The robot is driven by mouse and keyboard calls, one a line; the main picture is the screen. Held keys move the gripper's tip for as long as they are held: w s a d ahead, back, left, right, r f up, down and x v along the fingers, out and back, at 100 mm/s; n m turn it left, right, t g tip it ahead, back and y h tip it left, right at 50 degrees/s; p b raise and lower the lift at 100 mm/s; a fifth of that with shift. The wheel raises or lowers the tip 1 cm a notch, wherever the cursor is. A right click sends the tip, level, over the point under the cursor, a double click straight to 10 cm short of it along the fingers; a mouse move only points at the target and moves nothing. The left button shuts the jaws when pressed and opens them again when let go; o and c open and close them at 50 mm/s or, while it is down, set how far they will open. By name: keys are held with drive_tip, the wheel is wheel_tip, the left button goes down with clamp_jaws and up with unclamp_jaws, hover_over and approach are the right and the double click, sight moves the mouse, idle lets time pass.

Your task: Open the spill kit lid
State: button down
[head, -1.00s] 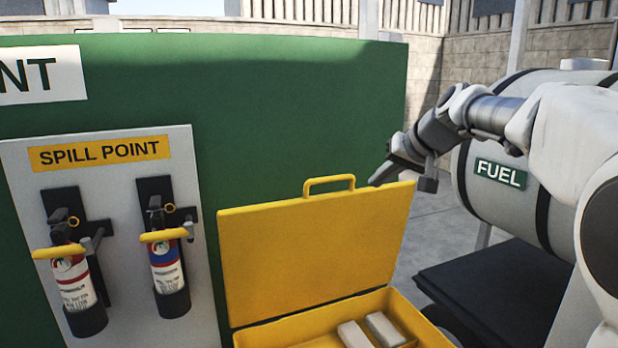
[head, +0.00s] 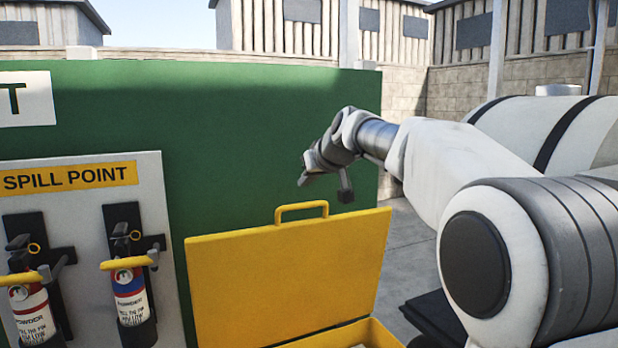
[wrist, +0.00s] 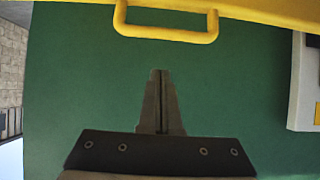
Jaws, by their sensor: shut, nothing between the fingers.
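The yellow spill kit lid (head: 285,275) stands raised, close to upright, in front of the green panel. Its yellow handle (head: 302,206) sticks up from the top edge. The yellow kit box (head: 378,333) shows only in part below it, cut off by the picture's bottom. My gripper (head: 303,181) is above the lid's top edge, apart from the handle. In the wrist view the gripper (wrist: 160,74) has its fingers together and empty, with green panel behind them. The handle (wrist: 166,34) and a strip of the lid (wrist: 250,10) show at the top there.
A green panel (head: 240,130) stands behind the kit. A white spill point board (head: 85,190) with two extinguishers (head: 130,300) hangs at left. A pale tank (head: 585,130) stands at right. Grey floor (head: 402,250) shows between lid and tank.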

drive_tip(key=shift+w+a+f, duration=0.1)
drive_tip(key=shift+w+f, duration=0.1)
drive_tip(key=shift+f, duration=0.55)
drive_tip(key=shift+w+a+f, duration=0.1)
drive_tip(key=shift+w+f, duration=0.05)
drive_tip(key=shift+f, duration=0.6)
drive_tip(key=shift+w+a+f, duration=0.1)
drive_tip(key=shift+w+f, duration=0.1)
drive_tip(key=shift+f, duration=0.55)
drive_tip(key=shift+f, duration=0.1)
